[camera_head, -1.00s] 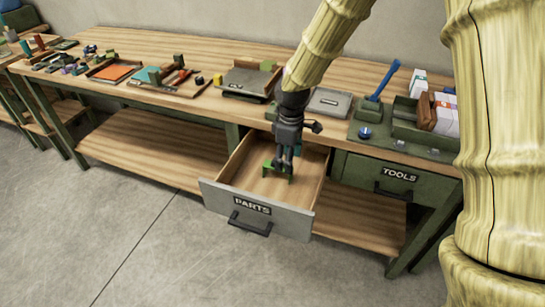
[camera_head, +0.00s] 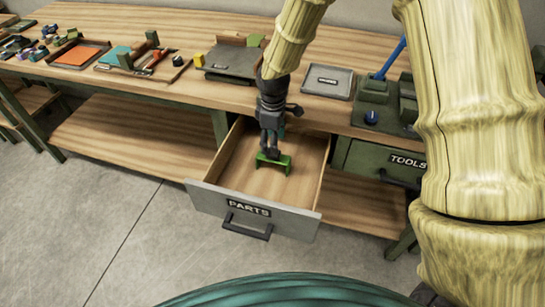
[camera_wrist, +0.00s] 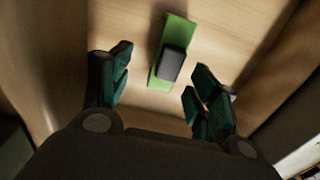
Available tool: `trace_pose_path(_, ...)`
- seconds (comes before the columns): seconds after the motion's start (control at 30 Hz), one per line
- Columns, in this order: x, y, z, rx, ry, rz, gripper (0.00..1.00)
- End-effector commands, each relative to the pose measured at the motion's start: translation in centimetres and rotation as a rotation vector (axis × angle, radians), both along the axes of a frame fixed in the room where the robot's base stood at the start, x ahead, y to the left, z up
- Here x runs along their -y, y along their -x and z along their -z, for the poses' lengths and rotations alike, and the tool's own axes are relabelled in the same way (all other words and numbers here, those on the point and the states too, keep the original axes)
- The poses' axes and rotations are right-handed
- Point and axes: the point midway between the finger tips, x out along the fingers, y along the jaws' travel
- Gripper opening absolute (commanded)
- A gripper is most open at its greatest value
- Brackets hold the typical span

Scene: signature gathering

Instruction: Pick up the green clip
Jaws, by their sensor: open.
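The green clip (camera_head: 284,166) lies on the bottom of the open drawer marked PARTS (camera_head: 205,198). In the wrist view the clip (camera_wrist: 181,29) is a flat green strip with a dark grey block on it, just ahead of and between my fingers. My gripper (camera_head: 270,153) points down into the drawer over the clip and hides part of it. In the wrist view my gripper (camera_wrist: 161,68) has its two dark green fingers spread wide, with nothing held between them. I cannot tell how much height is left between fingertips and clip.
Wooden drawer walls (camera_head: 318,170) stand on both sides of my gripper. The bench top (camera_head: 185,92) above carries trays and small parts. A closed TOOLS drawer (camera_head: 408,162) is to the right. The drawer bottom around the clip looks clear.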

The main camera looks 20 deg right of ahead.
Motion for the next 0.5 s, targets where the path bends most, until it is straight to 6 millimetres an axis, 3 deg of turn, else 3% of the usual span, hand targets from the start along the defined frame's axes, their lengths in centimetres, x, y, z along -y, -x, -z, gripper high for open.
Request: trace_pose_path(0.5, -0.3, 0.7, 4.8, -0.001, 0.0, 0.001, 0.61)
